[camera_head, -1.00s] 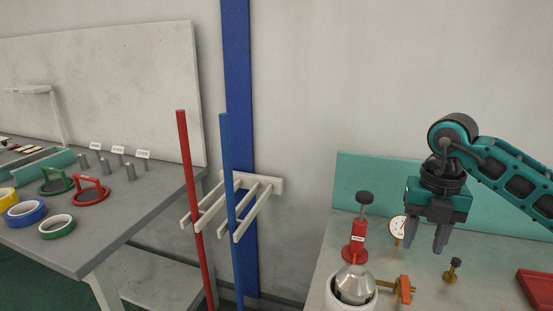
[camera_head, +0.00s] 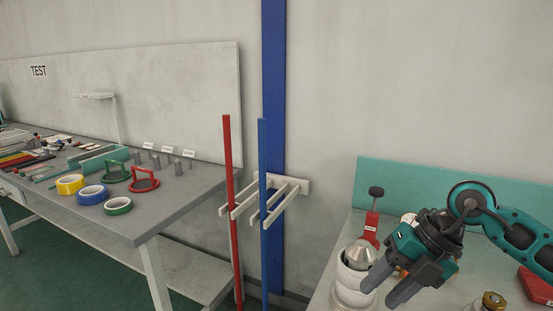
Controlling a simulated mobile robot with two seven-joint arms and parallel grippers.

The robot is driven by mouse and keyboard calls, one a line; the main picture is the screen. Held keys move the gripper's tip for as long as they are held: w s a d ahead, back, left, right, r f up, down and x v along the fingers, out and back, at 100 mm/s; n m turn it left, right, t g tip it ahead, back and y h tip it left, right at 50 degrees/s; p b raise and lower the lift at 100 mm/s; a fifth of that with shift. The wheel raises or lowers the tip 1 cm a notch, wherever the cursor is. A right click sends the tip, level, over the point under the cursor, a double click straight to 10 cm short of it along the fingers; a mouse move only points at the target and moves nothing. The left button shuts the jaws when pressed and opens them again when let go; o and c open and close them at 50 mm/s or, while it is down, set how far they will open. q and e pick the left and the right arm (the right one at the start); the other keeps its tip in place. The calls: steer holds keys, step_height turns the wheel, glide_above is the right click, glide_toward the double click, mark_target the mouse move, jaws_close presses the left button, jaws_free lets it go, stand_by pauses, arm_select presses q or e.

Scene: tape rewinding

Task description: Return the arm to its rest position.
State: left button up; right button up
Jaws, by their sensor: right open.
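My right gripper (camera_head: 390,283) is teal and dark grey and hangs over the right-hand bench (camera_head: 340,236). Its two fingers are apart with nothing between them, and they point down and left. In the picture its fingertips overlap the right side of a white round holder with a silver cone top (camera_head: 359,254); I cannot tell whether they touch. My right arm (camera_head: 515,233) comes in from the right edge. My left arm is not in view.
A red tool (camera_head: 371,228) and a partly hidden gauge (camera_head: 408,218) stand behind the gripper. A brass part (camera_head: 490,302) and red tray (camera_head: 538,287) are right. A wall rack (camera_head: 295,185) holds red and blue poles. Tape rolls (camera_head: 92,194) lie on the left bench.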

steer(key=s+a+r+m+t+y, duration=0.1)
steer(key=a+r+t+y, duration=0.1)
steer(key=a+r+y, duration=0.5)
steer(key=s+a+r+m+t+y, duration=0.1)
steer(key=a+r+t+y, duration=0.15)
steer(key=a+y, duration=0.4)
steer(key=w+d+r+m+t+h, duration=0.1)
steer(key=w+d+m+t+h, duration=0.2)
steer(key=m+t, duration=0.45)
steer(key=w+d+r+m+t+h, duration=0.1)
steer(key=d+m+t+h, duration=0.1)
steer(key=m+t+h, duration=0.6)
steer(key=s+d+f+m+g+h, duration=0.2)
steer(key=d+f+m+g+h, duration=0.2)
steer(key=d+f+m+h, duration=0.55)
steer(key=s+f+m+g+y, duration=0.1)
steer(key=s+f+m+g, duration=0.3)
steer(key=s+f+g, duration=1.3)
steer(key=w+a+f+t+y, duration=0.1)
steer(key=a+f+t, duration=0.1)
steer(key=f+t, duration=0.3)
steer(key=w+a+f+t, duration=0.1)
steer(key=w+f+t, duration=0.1)
steer(key=f+t, duration=0.3)
steer(key=shift+w+a+f+t+y, duration=0.2)
steer(key=shift+a+f+t+y, duration=0.2)
steer(key=shift+f, duration=0.1)
